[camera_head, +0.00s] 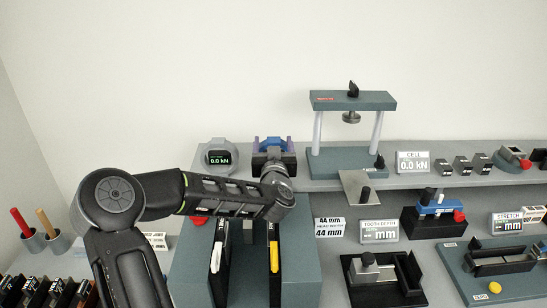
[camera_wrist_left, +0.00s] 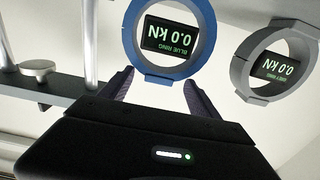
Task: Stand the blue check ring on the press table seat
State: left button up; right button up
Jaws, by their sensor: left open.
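The blue check ring (camera_wrist_left: 176,68), with a display reading 0.0 kN, shows in the left wrist view; in the head view only a blue part of it (camera_head: 271,142) shows, the rest hidden by my gripper. My left gripper (camera_head: 273,146) is open, and its two fingers (camera_wrist_left: 157,92) are on either side of the ring's near part. I cannot tell whether they touch it. The press (camera_head: 352,102) stands to the right in the head view, with a round plate (camera_head: 351,117) hanging above its grey base (camera_head: 340,165). A separate seat cannot be made out there. My right gripper is not in view.
A grey check ring (camera_head: 219,143) stands on the shelf left of the blue one; it also shows in the wrist view (camera_wrist_left: 240,70). The CELL readout (camera_head: 413,162) and several dark blocks (camera_head: 461,166) are right of the press. Fixtures crowd the lower right bench.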

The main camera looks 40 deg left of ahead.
aim_at(271, 138)
pick_arm(q)
jog(key=p+x, duration=0.2)
jog(key=x, duration=0.3)
jog(key=shift+a+f, duration=0.1)
jog(key=shift+a, duration=0.1)
jog(key=shift+c, duration=0.2)
dwell(0.4)
jog(key=shift+f, duration=0.1)
grip_shut()
dwell(0.5)
dwell(0.4)
